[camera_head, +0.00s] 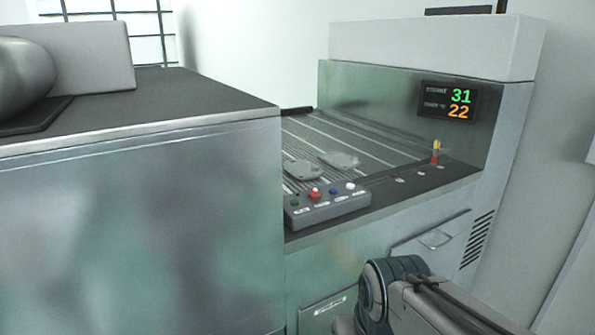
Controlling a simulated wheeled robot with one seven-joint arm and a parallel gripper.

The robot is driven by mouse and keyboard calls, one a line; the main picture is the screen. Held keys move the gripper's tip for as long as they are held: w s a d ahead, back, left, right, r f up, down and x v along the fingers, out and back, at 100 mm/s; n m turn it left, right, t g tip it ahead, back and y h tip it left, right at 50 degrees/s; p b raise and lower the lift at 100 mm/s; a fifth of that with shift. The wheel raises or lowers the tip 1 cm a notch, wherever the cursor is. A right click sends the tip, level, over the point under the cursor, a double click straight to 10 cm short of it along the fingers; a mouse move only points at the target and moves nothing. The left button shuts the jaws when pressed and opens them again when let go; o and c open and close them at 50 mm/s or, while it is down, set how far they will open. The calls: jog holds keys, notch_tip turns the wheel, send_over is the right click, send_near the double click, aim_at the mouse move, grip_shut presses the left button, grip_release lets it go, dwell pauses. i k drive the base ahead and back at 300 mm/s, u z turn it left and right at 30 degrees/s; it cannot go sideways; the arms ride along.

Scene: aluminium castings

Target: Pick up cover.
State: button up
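Two flat grey metal plates lie on the slotted bed of a machine in the middle of the view. The left one (303,170) is rounded with small holes. The right one (341,160) is similar, lies slightly farther back and looks close to the left one. Either may be the cover; I cannot tell which. Part of my arm shows at the bottom right, in front of the machine and below its bed. My gripper is not in view.
A control box (328,203) with coloured buttons sits at the bed's front edge. A small red and yellow post (436,152) stands to the right. A display panel (447,104) reads 31 and 22. A large metal cabinet (140,220) blocks the left side.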

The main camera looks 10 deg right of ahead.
aim_at(300, 170)
jog(key=z, duration=1.65)
jog(key=i, duration=1.45)
jog(key=u, duration=2.45)
